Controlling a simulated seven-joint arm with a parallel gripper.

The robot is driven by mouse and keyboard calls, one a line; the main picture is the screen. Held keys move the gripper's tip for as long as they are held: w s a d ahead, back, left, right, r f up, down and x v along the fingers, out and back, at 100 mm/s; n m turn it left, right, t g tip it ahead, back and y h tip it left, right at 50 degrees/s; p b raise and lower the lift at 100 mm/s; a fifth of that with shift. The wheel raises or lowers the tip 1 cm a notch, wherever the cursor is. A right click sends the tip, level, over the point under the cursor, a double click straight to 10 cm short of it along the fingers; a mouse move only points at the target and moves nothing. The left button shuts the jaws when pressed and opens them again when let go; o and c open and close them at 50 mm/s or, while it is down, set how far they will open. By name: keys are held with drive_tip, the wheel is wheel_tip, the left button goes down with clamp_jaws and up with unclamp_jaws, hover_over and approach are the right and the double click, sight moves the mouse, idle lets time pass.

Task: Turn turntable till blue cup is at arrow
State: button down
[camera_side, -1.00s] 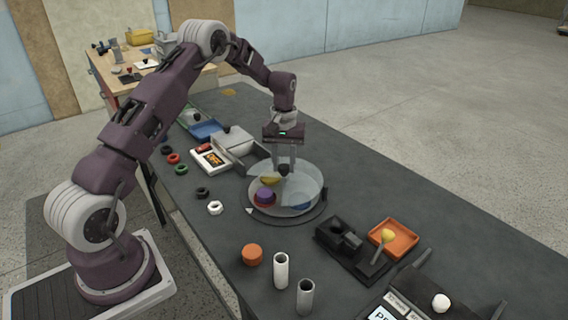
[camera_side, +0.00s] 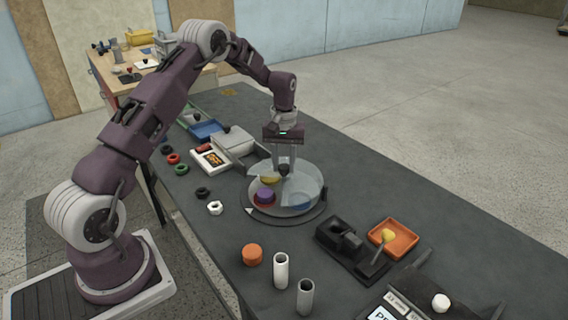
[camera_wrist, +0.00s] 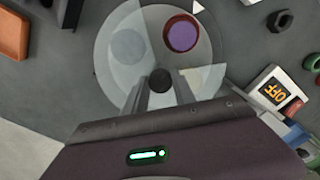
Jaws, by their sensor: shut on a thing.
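The round turntable (camera_side: 257,208) stands mid-table with a see-through wall and a white arrow (camera_side: 249,211) beside its near-left edge. The arrow also shows at the top of the wrist view (camera_wrist: 198,6). The blue cup (camera_side: 301,202) sits at the right front, seen through the clear wall, away from the arrow. My gripper (camera_side: 284,164) points down, shut on the black centre knob (camera_wrist: 160,80). The fingers partly hide the turntable's back.
A white box with an OFF display (camera_side: 211,160) and a grey bin (camera_side: 233,140) stand left of the turntable. A black fixture (camera_side: 338,236) and orange tray (camera_side: 393,238) are at its right.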

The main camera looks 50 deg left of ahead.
drive_tip(key=shift+m, duration=2.2)
drive_tip(key=shift+a+r+m, duration=0.1)
drive_tip(key=shift+m, duration=4.7)
drive_tip(key=shift+a+m, duration=0.1)
drive_tip(key=shift+m, duration=2)
drive_tip(key=shift+w, duration=0.1)
drive_tip(key=c, duration=1)
unclamp_jaws()
drive_tip(key=shift+c, duration=0.2)
